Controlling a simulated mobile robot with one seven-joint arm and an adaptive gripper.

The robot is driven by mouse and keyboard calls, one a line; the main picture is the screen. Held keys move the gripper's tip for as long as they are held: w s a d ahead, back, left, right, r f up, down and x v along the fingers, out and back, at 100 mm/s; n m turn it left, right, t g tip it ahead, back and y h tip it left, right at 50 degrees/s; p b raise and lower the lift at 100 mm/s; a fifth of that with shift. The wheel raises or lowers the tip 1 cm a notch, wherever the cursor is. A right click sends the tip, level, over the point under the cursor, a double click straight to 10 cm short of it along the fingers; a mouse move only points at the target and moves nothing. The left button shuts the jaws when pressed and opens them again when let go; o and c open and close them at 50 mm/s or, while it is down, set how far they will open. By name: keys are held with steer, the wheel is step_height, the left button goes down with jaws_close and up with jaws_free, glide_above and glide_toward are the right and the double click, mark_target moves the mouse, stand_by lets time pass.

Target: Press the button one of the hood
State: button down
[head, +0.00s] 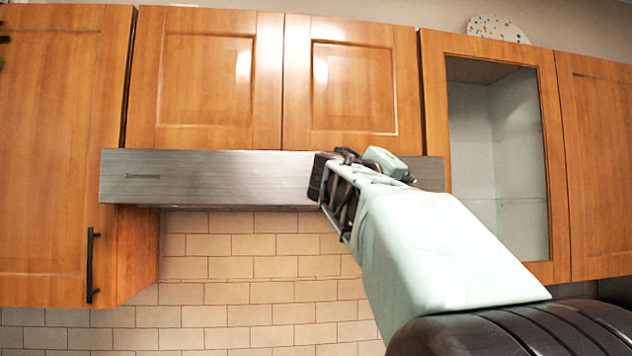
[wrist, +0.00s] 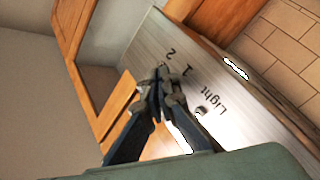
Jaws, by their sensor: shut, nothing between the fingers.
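The hood (head: 230,178) is a long brushed-steel panel under the upper cabinets in the head view. In the wrist view the hood front (wrist: 228,125) is tilted and carries the printed labels "Light", "1" and "2". A small dark button (wrist: 201,110) shows beside "Light". The button beside the label "1" (wrist: 188,72) is hidden behind my fingers. In the head view my gripper (head: 318,180) and arm cover the hood's right part.
Wooden cabinet doors (head: 205,80) are closed above the hood. A glass-front or open cabinet (head: 497,150) stands at the right, with a speckled round item (head: 497,28) on top. A tiled wall (head: 255,270) lies below the hood.

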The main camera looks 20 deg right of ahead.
steer(key=shift+w, duration=0.2)
steer(key=shift+w+d, duration=0.15)
steer(key=shift+w, duration=0.15)
steer(key=shift+w, duration=0.15)
stand_by(0.6)
steer(key=shift+s, duration=0.2)
steer(key=shift+s+b, duration=0.45)
steer(key=shift+b, duration=0.05)
steer(key=s+a+b, duration=0.1)
steer(key=s+b, duration=0.2)
steer(key=s, duration=0.2)
steer(key=shift+s+a, duration=0.35)
steer(key=shift+s, duration=0.05)
